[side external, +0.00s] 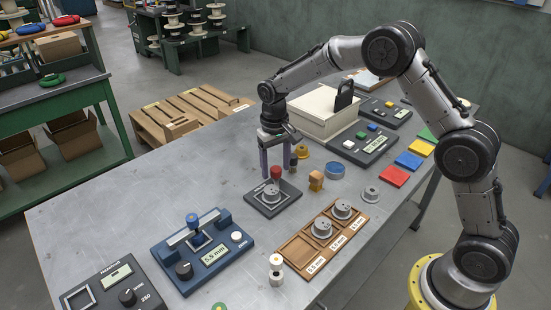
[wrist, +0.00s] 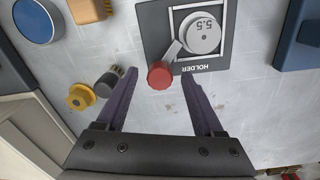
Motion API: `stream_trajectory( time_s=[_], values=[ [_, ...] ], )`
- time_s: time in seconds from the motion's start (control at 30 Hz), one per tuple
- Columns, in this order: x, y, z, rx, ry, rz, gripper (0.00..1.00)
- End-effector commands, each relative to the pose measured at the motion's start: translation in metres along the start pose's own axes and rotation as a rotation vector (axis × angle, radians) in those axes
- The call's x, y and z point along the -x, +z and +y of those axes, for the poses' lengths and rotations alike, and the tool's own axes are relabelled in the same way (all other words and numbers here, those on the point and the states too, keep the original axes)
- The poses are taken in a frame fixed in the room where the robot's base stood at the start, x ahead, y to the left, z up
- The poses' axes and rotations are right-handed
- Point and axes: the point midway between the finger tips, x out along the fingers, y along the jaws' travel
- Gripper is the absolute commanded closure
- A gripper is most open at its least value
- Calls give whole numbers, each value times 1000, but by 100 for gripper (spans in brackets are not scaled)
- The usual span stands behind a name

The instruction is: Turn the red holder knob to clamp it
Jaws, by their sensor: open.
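The holder (side external: 290,203) is a dark grey block on the metal table; the wrist view shows its "HOLDER" label (wrist: 201,68). A grey spool (side external: 270,195) marked "5.5" in the wrist view (wrist: 201,33) sits on it. The red knob (side external: 276,172) stands at the holder's edge, on a grey lever in the wrist view (wrist: 160,75). My gripper (side external: 275,172) is open and points down over the holder. Contact cannot be told.
A wooden tray (side external: 291,249) with spools lies in front right. A blue 5.5 mm gauge (side external: 208,262) stands at front left. Table left of the holder is clear.

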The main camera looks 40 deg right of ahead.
Motion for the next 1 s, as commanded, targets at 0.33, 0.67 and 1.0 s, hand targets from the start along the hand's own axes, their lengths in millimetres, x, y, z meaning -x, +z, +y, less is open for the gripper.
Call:
stream_trajectory(
  time_s=[0.33,0.67,1.0],
  values=[
    [53,-2,-1,0,-2,7,31],
    [117,-1,0,0,-2,5,31],
    [138,0,0,0,-1,2,31]
  ],
)
